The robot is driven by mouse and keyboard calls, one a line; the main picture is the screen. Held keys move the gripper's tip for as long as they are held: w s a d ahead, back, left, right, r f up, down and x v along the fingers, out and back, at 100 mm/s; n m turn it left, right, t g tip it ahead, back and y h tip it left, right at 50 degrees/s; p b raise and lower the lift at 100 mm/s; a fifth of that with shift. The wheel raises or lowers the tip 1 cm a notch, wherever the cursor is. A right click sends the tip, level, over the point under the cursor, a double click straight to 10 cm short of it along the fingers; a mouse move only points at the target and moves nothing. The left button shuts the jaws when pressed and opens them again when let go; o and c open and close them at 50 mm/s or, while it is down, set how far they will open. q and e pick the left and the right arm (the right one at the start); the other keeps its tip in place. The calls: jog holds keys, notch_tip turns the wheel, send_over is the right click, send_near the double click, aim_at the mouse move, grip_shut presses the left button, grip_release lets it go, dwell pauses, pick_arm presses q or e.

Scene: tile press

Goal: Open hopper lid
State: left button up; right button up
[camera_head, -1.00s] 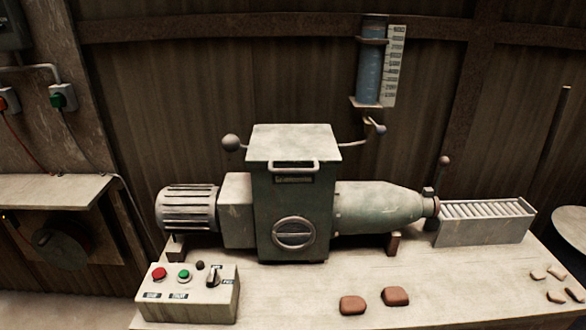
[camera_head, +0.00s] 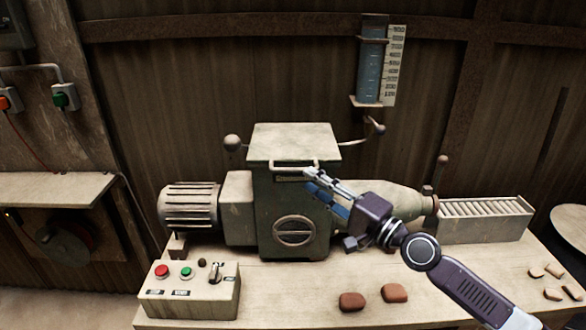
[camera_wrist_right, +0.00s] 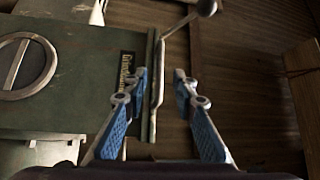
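The hopper lid (camera_head: 294,140) is a pale flat plate lying shut on top of the green press body (camera_head: 283,225). Its bar handle (camera_head: 280,165) runs along the front edge. My right gripper (camera_head: 309,180) is at the right end of this handle, with its arm coming in from the lower right. In the right wrist view, the two blue-padded fingers (camera_wrist_right: 161,82) are spread apart. The handle bar (camera_wrist_right: 160,72) appears between them, closer to the left finger; I cannot tell whether they touch. My left gripper is out of view.
A control box (camera_head: 189,302) with red and green buttons stands at the front left of the table. Reddish clay lumps (camera_head: 394,293) lie at the front. A roller tray (camera_head: 487,228) stands right. Ball-ended levers (camera_head: 233,143) flank the lid.

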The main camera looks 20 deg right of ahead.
aim_at(295, 171)
jog(key=p+x, duration=0.2)
jog(key=x, duration=0.4)
jog(key=shift+r, duration=0.1)
jog(key=shift+w+a, duration=0.35)
jog(key=shift+w, duration=0.1)
jog(key=shift+c, duration=0.7)
grip_shut()
